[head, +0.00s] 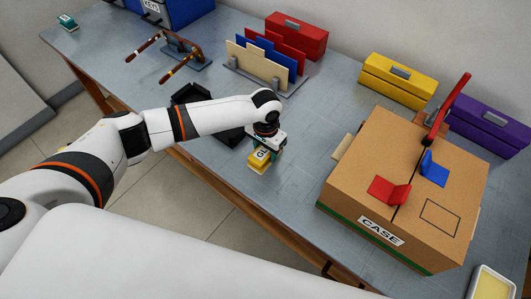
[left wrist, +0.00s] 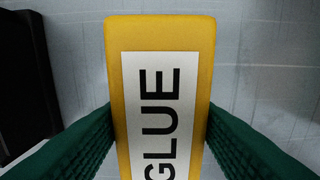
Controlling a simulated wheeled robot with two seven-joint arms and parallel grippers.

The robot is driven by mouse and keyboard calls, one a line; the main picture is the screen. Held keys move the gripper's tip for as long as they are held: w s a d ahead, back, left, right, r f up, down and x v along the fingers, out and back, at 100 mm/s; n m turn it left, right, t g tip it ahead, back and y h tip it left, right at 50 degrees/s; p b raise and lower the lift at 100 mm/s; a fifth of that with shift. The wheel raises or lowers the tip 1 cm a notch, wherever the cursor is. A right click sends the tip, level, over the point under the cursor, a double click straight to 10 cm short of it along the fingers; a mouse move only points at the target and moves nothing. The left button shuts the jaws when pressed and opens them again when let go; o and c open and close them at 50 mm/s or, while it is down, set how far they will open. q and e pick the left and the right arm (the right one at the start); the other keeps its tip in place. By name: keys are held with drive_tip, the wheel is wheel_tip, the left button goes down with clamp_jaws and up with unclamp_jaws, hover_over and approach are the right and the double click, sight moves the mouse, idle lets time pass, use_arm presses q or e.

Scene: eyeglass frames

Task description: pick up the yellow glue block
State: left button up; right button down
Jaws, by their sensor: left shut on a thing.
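The yellow glue block (head: 256,163) is near the front edge of the table, under my left gripper (head: 261,155). In the left wrist view the yellow glue block (left wrist: 200,40) fills the middle, with a white label reading GLUE. The green fingers of my left gripper (left wrist: 158,135) press on both its long sides, so the gripper is shut on it. I cannot tell whether the block touches the table or is slightly above it. My right gripper is not in view.
A cardboard case (head: 340,185) with red and blue pieces on top stands to the right. A black tray (head: 235,137) lies just behind my left gripper. A rack (head: 265,82) of coloured panels and red, yellow (head: 385,85) and purple boxes stand farther back.

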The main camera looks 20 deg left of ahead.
sight(265, 149)
use_arm(q)
drive_tip(key=shift+r, duration=0.1)
wheel_tip(265, 149, up, 10)
drive_tip(key=shift+f+b, duration=0.1)
drive_tip(key=shift+b, duration=0.2)
idle(0.3)
drive_tip(key=o, duration=0.3)
drive_tip(key=shift+c, duration=0.8)
